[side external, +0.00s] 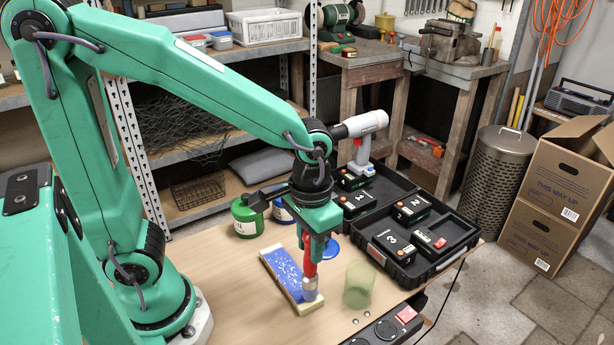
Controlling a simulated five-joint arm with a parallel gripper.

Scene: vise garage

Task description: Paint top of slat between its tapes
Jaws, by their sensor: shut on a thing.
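The slat (268,261) lies at an angle on the wooden table, with pale ends and edges. Its top is largely covered in patchy blue paint (283,272), with lighter spots showing through. I cannot clearly make out the tapes at its ends. My gripper (318,240) is above the slat's near right part and is shut on the red handle of a brush (311,268). The brush points down, and its blue-stained bristle end is at the slat's near end, seemingly touching it. A green paint pot (246,220) and a blue pot (282,212) stand behind the slat.
A translucent greenish cup (359,288) stands right of the brush. A blue disc (330,249) lies behind my gripper. A black case (437,265) with numbered boxes fills the table's right. A power strip (385,330) is at the front edge. Table front left of the slat is clear.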

